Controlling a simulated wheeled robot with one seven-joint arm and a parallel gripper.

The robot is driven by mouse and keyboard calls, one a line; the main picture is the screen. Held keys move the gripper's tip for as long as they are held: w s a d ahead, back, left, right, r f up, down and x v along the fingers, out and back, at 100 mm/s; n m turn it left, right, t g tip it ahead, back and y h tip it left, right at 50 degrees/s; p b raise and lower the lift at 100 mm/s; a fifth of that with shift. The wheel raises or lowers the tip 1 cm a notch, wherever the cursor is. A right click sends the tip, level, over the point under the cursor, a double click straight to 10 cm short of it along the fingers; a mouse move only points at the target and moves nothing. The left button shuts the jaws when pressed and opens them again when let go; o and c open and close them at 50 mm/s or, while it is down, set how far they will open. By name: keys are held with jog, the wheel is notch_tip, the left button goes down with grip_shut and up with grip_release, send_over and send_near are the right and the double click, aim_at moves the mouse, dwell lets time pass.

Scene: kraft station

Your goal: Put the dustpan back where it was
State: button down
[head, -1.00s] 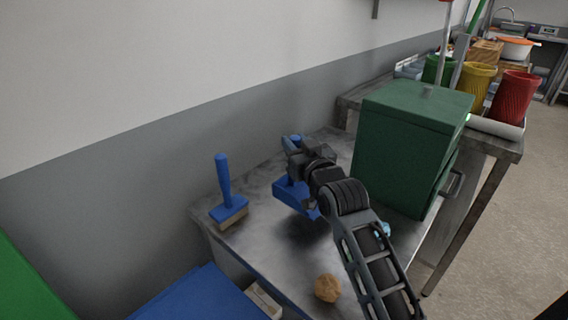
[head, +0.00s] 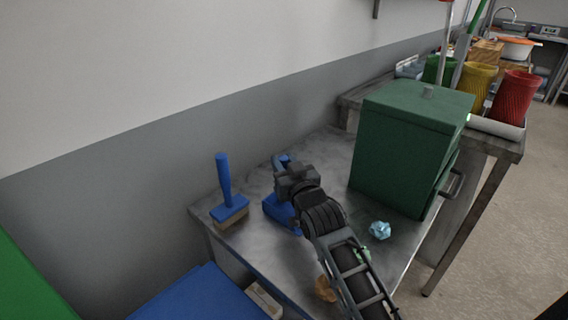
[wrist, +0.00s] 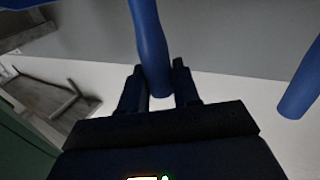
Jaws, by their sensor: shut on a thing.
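The blue dustpan (head: 277,212) is over the metal table, left of the green box; my arm hides part of it. My gripper (wrist: 158,88) is shut on the dustpan's blue handle (wrist: 149,40), which stands between the two fingers in the wrist view. In the head view my gripper (head: 289,172) is at the top of the dustpan. I cannot tell whether the dustpan's underside touches the table. A blue-handled brush (head: 226,185) stands upright at the table's left end, left of the dustpan; a blue handle end also shows at the right in the wrist view (wrist: 300,90).
The green box (head: 408,145) stands on the metal table (head: 262,255) to the right. A crumpled light-blue piece (head: 379,230) and a brown crumpled ball (head: 325,289) lie near the front. The wall runs behind the table. Bare tabletop shows between brush and dustpan.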

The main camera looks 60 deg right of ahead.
jog(key=c, duration=0.8)
grip_release()
jog(key=shift+r, duration=0.1)
jog(key=b+v, duration=0.1)
jog(key=v, duration=1.1)
